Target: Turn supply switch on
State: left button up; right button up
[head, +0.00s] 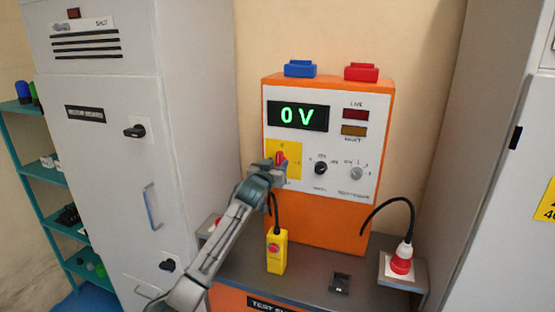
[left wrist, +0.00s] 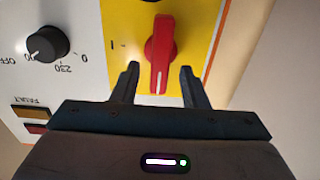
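The supply switch is a red rotary handle (left wrist: 160,54) on a yellow plate (left wrist: 101,22) on the front of the orange test unit (head: 316,222). In the left wrist view the handle stands upright, lengthwise between my fingers, with an "I" mark to its left. In the head view the red handle (head: 281,157) is partly hidden by my gripper. My left gripper (left wrist: 158,78) is open, one finger on each side of the handle's lower end, with gaps on both sides. The unit's display (head: 298,116) reads 0 V. My right gripper is not in view.
A black knob (head: 321,168) and a grey knob (head: 357,174) sit right of the switch. A red plug (head: 402,259) stands at the right of the bench. A grey cabinet (head: 105,150) stands close on the left.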

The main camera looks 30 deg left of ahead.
pick_arm(q)
jog(key=shift+w+a, duration=0.15)
jog(key=shift+w, duration=0.55)
jog(key=shift+c, duration=0.4)
grip_shut()
